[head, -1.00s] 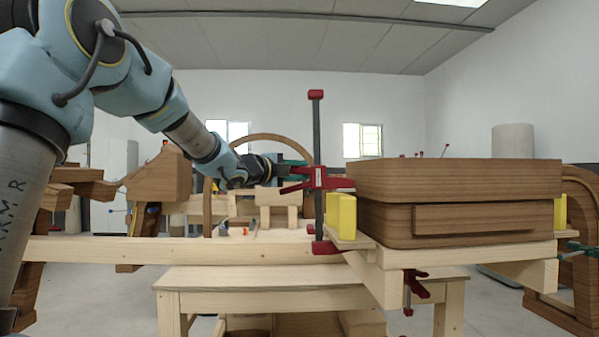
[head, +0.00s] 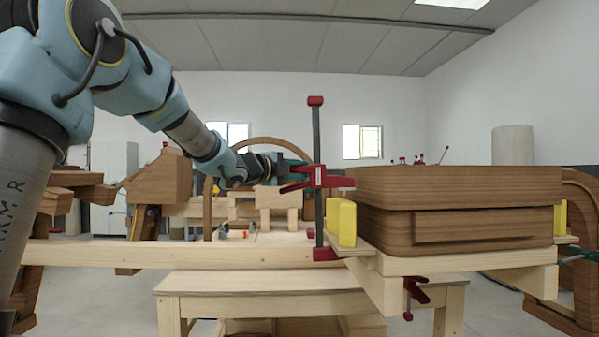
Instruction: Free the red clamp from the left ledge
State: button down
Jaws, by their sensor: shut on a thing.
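The red clamp (head: 318,180) stands upright, with a dark bar, a red cap at the top and a red foot low down. Its lower end is beside the left ledge (head: 352,243), a thin light-wood piece under the yellow block (head: 341,222). I cannot tell whether the foot touches the ledge. My gripper (head: 292,172) reaches in from the left and is shut on the clamp at its red sliding part. The fingertips are small and partly hidden by the clamp.
A brown wooden chair form (head: 460,205) rests on light-wood beams just right of the clamp. Another red clamp (head: 413,292) hangs below the beam. A long light-wood rail (head: 180,252) runs left above a workbench (head: 250,284). The space above the clamp is clear.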

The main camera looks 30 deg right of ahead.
jog(key=shift+r+p, duration=0.65)
jog(key=shift+r, duration=0.45)
jog(key=shift+f, duration=0.2)
jog(key=shift+f+b, duration=0.2)
jog(key=shift+b, duration=0.3)
jog(key=w+a+p, duration=0.2)
jog(key=w+a, duration=0.4)
jog(key=a, duration=0.6)
jog(key=shift+a+f, duration=0.2)
jog(key=shift+a, duration=0.15)
dwell(0.6)
